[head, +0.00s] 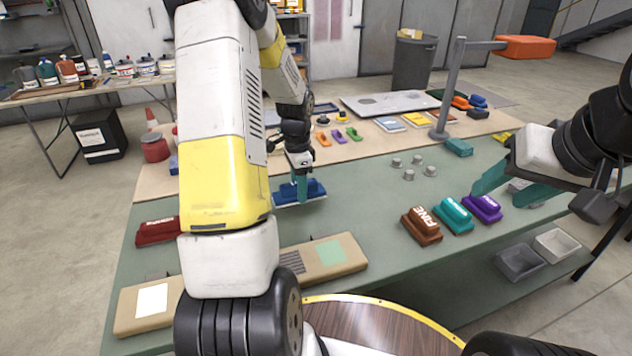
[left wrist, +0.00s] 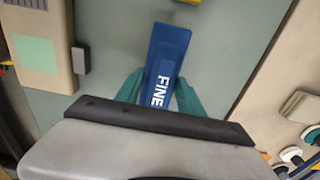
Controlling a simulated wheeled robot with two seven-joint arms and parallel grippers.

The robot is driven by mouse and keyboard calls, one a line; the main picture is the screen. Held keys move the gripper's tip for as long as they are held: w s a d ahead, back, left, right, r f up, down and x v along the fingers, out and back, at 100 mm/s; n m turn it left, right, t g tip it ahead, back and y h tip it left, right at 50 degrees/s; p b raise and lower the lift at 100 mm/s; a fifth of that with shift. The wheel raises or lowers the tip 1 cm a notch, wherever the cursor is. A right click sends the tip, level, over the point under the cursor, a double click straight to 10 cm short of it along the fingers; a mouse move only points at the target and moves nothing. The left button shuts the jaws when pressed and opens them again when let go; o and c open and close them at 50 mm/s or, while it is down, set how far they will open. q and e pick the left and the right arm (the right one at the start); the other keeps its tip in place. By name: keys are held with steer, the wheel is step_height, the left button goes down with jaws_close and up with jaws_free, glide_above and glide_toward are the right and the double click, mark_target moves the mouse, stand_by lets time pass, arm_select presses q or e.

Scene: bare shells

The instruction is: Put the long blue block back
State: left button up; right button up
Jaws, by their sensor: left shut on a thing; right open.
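The long blue block (head: 314,190) is on or just above the green table, left of the middle in the head view. In the left wrist view the blue block (left wrist: 168,55) carries white FINE lettering and points away from the camera. My left gripper (head: 299,188) is shut on it, one teal finger on each side. I cannot tell whether the block touches the table. My right gripper (head: 510,190) is open and empty at the right, above the table, with its teal fingers well apart.
Brown (head: 422,227), teal (head: 454,216) and purple (head: 484,208) blocks sit in a row at the front right. A dark red block (head: 158,232) lies at the left. A long tan panel (head: 330,258) lies along the front edge. Grey knobs (head: 409,174) and a grey post (head: 447,90) stand farther back.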

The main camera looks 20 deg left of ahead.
arm_select(q)
steer(key=shift+w+a, duration=0.1)
steer(key=shift+w, duration=0.15)
steer(key=shift+w+f, duration=0.2)
steer(key=shift+f, duration=1.6)
steer(key=o, duration=1.2)
steer(key=shift+f, duration=0.15)
